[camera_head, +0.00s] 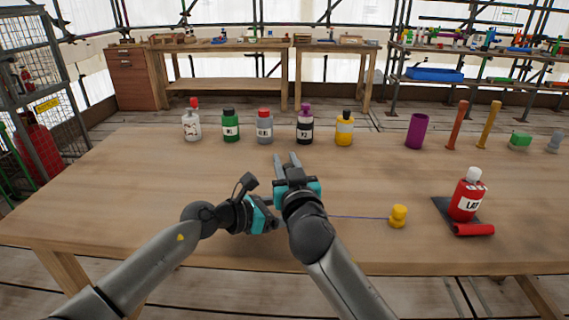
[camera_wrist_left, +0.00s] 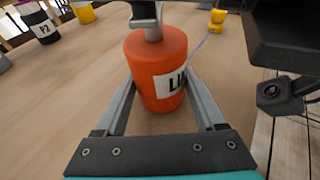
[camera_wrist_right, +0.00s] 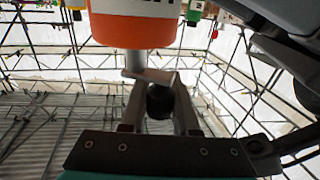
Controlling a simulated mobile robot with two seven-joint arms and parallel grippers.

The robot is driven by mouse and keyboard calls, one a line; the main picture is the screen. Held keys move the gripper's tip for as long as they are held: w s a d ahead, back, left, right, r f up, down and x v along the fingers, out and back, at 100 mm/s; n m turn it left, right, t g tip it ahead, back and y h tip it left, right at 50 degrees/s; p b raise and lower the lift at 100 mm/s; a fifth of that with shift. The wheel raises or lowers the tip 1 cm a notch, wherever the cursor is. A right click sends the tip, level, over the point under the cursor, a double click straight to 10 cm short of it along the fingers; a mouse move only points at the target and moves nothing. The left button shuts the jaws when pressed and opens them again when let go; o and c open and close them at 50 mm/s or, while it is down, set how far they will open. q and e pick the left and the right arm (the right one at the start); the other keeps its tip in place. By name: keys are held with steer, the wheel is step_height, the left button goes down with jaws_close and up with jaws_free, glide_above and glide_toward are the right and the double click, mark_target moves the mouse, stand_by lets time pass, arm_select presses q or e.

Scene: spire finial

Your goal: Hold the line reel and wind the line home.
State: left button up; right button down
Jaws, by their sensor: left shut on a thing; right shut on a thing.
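The line reel (camera_wrist_left: 158,62) is an orange drum with a white label, partly readable as "LI". My left gripper (camera_wrist_left: 160,85) is shut around its sides. The reel also shows at the top of the right wrist view (camera_wrist_right: 135,30), with a metal post and crank (camera_wrist_right: 137,74). My right gripper (camera_head: 287,158) is shut on the crank's dark knob (camera_wrist_right: 158,101). In the head view my right arm hides the reel, and my left gripper (camera_head: 268,214) is partly covered. A thin blue line (camera_head: 355,217) runs right to a yellow bobbin-shaped piece (camera_head: 398,216) on the table.
Several labelled bottles, including a green one (camera_head: 231,126), stand along the table's back. A red bottle (camera_head: 467,198) stands on a dark mat (camera_head: 443,207) at right, with a red roll (camera_head: 473,230) in front. A purple cup (camera_head: 416,131) stands back right. The table's left part is clear.

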steer(key=shift+w+r+m+h, duration=0.1)
steer(key=shift+m+h, duration=0.3)
steer(key=shift+h, duration=0.2)
steer(key=shift+d, duration=0.15)
steer(key=c, duration=0.6)
jaws_free()
steer(key=shift+c, duration=0.2)
steer(key=s+d, duration=0.1)
steer(key=s, duration=1.1)
steer(key=shift+d+f, duration=0.2)
steer(key=shift+d, duration=0.2)
